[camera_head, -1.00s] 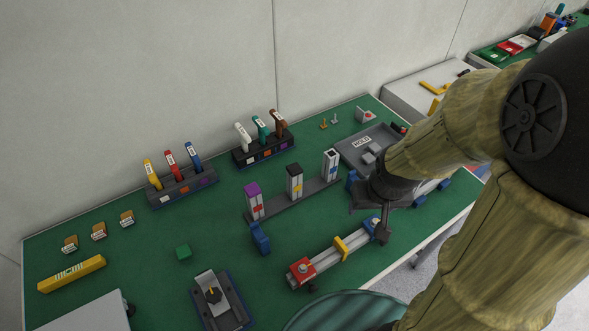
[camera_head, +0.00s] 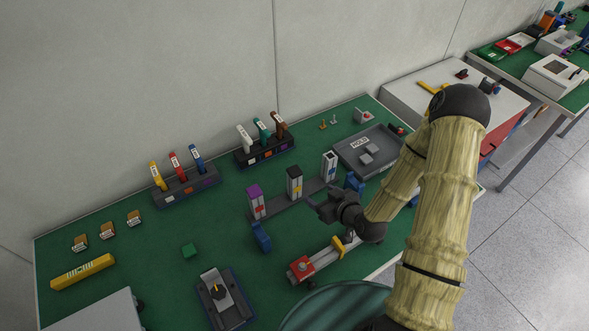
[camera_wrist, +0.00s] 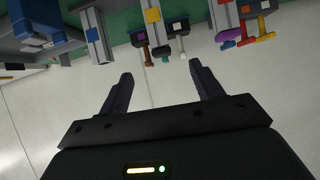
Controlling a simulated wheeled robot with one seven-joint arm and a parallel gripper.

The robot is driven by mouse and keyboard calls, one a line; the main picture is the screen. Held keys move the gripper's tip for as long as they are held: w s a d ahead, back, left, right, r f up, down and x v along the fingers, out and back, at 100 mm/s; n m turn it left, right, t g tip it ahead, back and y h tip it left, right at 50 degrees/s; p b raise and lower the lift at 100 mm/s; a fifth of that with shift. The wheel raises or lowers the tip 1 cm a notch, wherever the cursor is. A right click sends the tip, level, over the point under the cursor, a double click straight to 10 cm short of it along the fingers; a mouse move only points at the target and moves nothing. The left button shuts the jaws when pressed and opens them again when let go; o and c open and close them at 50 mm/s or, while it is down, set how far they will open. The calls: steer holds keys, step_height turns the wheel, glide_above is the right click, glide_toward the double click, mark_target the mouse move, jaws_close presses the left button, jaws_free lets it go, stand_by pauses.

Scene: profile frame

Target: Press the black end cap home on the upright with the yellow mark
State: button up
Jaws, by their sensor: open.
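The upright with the yellow mark (camera_head: 297,188) is the middle one of three on a dark grey rail. The black end cap (camera_head: 294,172) sits on its top; I cannot tell whether a gap lies under it. In the wrist view the yellow mark (camera_wrist: 152,15) shows at the top edge. My gripper (camera_head: 318,205) is open and empty, to the right of and nearer than the middle upright, apart from it. Its two fingers (camera_wrist: 159,82) point toward the uprights in the wrist view.
A purple-capped upright (camera_head: 255,191) stands left and a blue-marked upright (camera_head: 330,166) right. Blue blocks (camera_head: 261,237) stand near the rail. A clamped profile (camera_head: 325,256) lies in front. Tool racks (camera_head: 187,187) stand behind. The HOLD tray (camera_head: 378,160) is at back right.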

mark_target(297, 175)
steer(key=shift+a+r+m+t, duration=0.2)
steer(key=shift+a+m+t, duration=0.15)
steer(key=shift+t, duration=0.45)
steer(key=shift+w+f, duration=0.1)
steer(key=shift+w, duration=0.05)
steer(key=w+b, duration=0.1)
steer(key=b, duration=0.3)
steer(key=shift+a+f, duration=0.1)
steer(key=shift+f, duration=0.05)
steer(key=b, duration=0.3)
steer(key=shift+w+a+f, duration=0.1)
steer(key=shift+w, duration=0.2)
steer(key=b, duration=0.6)
steer(key=shift+a+f+b, duration=0.25)
steer(key=shift+a+b, duration=0.1)
steer(key=shift+b, duration=0.05)
steer(key=p+x, duration=0.2)
steer(key=x, duration=0.7)
steer(key=shift+w+a+p, duration=0.25)
steer(key=shift+a+p, duration=0.05)
steer(key=shift+a, duration=0.05)
